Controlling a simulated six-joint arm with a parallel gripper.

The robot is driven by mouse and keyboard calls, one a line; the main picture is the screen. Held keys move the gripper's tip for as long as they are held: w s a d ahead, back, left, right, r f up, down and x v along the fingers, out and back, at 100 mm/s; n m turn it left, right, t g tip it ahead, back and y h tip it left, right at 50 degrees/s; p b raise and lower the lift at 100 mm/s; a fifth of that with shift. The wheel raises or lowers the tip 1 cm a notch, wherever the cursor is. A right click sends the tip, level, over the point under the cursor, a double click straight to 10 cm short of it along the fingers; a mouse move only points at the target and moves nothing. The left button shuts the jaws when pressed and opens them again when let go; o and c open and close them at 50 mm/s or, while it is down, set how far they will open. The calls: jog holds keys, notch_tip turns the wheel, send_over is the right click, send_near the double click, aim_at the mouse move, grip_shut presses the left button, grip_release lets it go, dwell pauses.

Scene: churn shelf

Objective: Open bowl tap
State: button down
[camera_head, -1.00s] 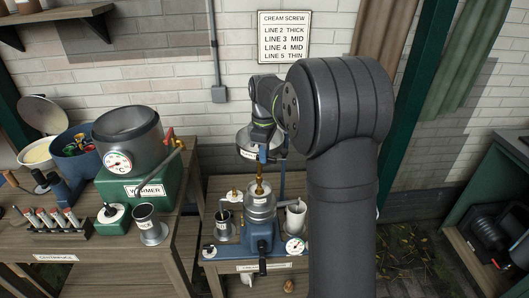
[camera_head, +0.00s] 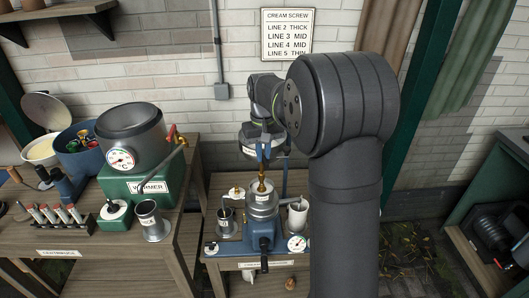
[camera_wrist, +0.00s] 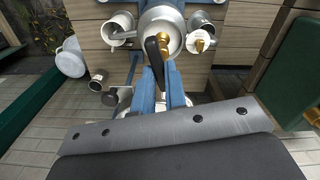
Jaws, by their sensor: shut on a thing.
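The bowl tap (camera_wrist: 165,43) is a brass piece with a black lever (camera_wrist: 153,53), over the round metal bowl (camera_wrist: 178,44) in the wrist view. In the head view the brass tap (camera_head: 262,186) stands upright above the silver bowl (camera_head: 262,206) of the blue separator. My gripper (camera_wrist: 161,72) has its two blue fingers close together around the end of the black lever. In the head view my gripper (camera_head: 265,158) points down from above at the tap. The exact contact and the lever's far end are partly hidden between the fingers.
A grey cup (camera_head: 226,222) stands left of the separator and a white jug (camera_head: 297,215) right of it. A dial (camera_head: 297,243) sits at the front right. The green warmer (camera_head: 150,186) and a metal cup (camera_head: 151,220) stand on the left bench.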

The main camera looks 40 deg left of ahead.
jog(key=shift+s+a+m, duration=0.1)
jog(key=shift+s+m, duration=0.1)
jog(key=shift+m, duration=1.2)
jog(key=c, duration=1.5)
grip_release()
jog(key=shift+o, duration=0.2)
jog(key=shift+r, duration=0.1)
notch_tip(320, 180, up, 17)
notch_tip(320, 180, down, 17)
jog(key=shift+f, duration=0.15)
